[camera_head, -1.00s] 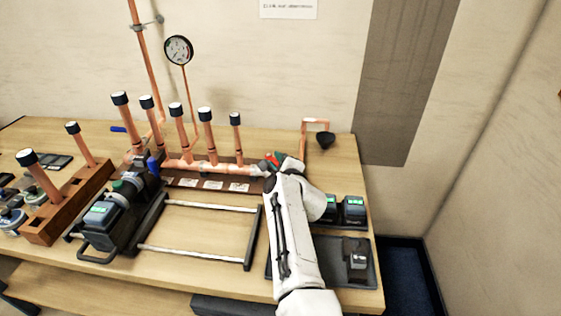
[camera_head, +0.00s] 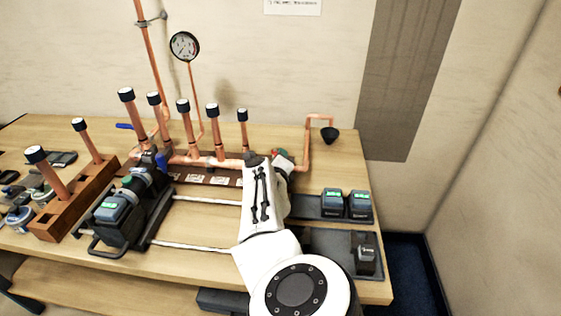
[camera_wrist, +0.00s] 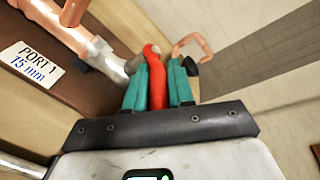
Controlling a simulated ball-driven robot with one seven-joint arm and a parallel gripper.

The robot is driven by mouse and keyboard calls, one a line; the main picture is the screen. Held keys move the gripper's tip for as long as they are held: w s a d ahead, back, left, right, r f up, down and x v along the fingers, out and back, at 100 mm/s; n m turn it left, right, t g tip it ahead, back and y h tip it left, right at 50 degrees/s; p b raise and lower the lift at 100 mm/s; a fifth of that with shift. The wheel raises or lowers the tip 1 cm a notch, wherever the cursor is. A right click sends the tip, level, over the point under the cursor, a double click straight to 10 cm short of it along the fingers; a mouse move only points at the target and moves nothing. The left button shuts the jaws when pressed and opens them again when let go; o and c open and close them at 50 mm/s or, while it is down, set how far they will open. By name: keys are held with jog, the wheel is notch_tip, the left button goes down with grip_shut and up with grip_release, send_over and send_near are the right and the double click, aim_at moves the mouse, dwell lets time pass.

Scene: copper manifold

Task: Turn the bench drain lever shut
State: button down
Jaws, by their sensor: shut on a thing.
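The bench drain lever (camera_wrist: 154,72) is red and sits at the right end of the copper manifold. In the wrist view it lies between the two teal fingers of my gripper (camera_wrist: 158,88), which are shut on it. A grey metal valve body (camera_wrist: 112,64) joins it to the copper pipe on the left. In the head view my gripper (camera_head: 281,157) is at the manifold's right end, and my wrist and arm hide most of the lever. The copper manifold (camera_head: 208,160) runs left from there, with several black-capped upright stubs.
A bent copper drain pipe (camera_head: 308,142) with a black funnel (camera_head: 329,134) stands just right of my gripper. Battery packs (camera_head: 346,203) sit on a dark tray at the right. A black press tool (camera_head: 128,200) and wooden rack (camera_head: 72,200) stand at the left.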

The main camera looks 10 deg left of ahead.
jog(key=shift+s+a+f+m+h+b, duration=0.1)
jog(key=shift+a+f+m+h+b, duration=0.1)
jog(key=shift+m+h+b, duration=0.6)
jog(key=shift+s+a+f+m+h+b, duration=0.1)
jog(key=shift+a+f+m+h+b, duration=0.15)
jog(key=shift+h+b, duration=1)
jog(key=shift+m+b, duration=0.35)
jog(key=shift+b, duration=0.8)
jog(key=shift+s+a+r+m+h+b, duration=0.2)
jog(key=shift+m+h+b, duration=0.45)
jog(key=shift+b, duration=0.55)
jog(key=c, duration=1)
grip_release()
jog(key=shift+w+r, duration=0.15)
jog(key=shift+c, duration=0.2)
jog(key=shift+a+r+p, duration=0.1)
jog(key=shift+r+p, duration=0.05)
jog(key=shift+p, duration=0.2)
jog(key=p+v, duration=0.9)
jog(key=v, duration=0.1)
jog(key=shift+s, duration=0.4)
jog(key=shift+a, duration=0.1)
